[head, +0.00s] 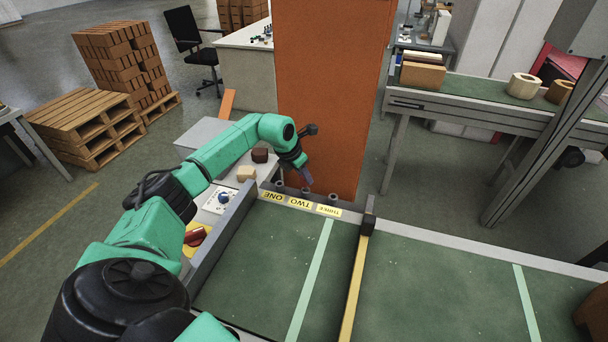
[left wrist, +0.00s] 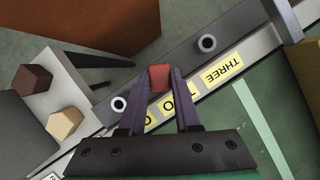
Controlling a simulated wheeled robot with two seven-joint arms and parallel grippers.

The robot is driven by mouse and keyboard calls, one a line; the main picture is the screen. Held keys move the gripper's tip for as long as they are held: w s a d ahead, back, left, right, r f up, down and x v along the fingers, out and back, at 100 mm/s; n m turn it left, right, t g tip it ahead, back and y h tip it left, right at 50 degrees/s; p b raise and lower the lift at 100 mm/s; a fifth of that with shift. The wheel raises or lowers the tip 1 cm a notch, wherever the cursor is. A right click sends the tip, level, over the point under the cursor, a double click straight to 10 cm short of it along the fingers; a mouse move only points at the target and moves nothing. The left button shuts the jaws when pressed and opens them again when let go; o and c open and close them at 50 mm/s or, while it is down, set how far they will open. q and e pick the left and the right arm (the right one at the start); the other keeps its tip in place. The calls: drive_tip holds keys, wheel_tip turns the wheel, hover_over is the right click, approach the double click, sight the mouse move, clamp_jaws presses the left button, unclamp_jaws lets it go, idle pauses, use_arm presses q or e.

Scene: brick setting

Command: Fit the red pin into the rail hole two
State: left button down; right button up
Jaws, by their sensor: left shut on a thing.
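The red pin (left wrist: 159,78) is between the purple fingers of my left gripper (left wrist: 162,88), which is shut on it. In the head view, the left gripper (head: 307,180) is at the rail's middle position, behind the TWO label (head: 300,202). The dark grey rail (left wrist: 180,62) has a ringed hole three (left wrist: 208,43) and a ringed hole one (left wrist: 118,104), both empty. Hole two is hidden behind the pin and fingers. I cannot tell whether the pin is above the hole or partly in it. My right gripper is not in view.
Yellow labels ONE (head: 273,196) and THREE (head: 329,211) flank TWO. An orange pillar (head: 325,90) stands close behind the rail. A brown block (head: 260,155) and a tan block (head: 246,173) sit to the left. The green belt (head: 265,260) in front is clear.

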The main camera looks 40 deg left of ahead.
use_arm(q)
drive_tip(key=shift+f+b, duration=0.9)
drive_tip(key=shift+f, duration=0.3)
drive_tip(key=shift+c, duration=0.7)
unclamp_jaws()
wheel_tip(320, 180, up, 6)
drive_tip(key=p, duration=0.4)
drive_tip(key=shift+r, duration=0.1)
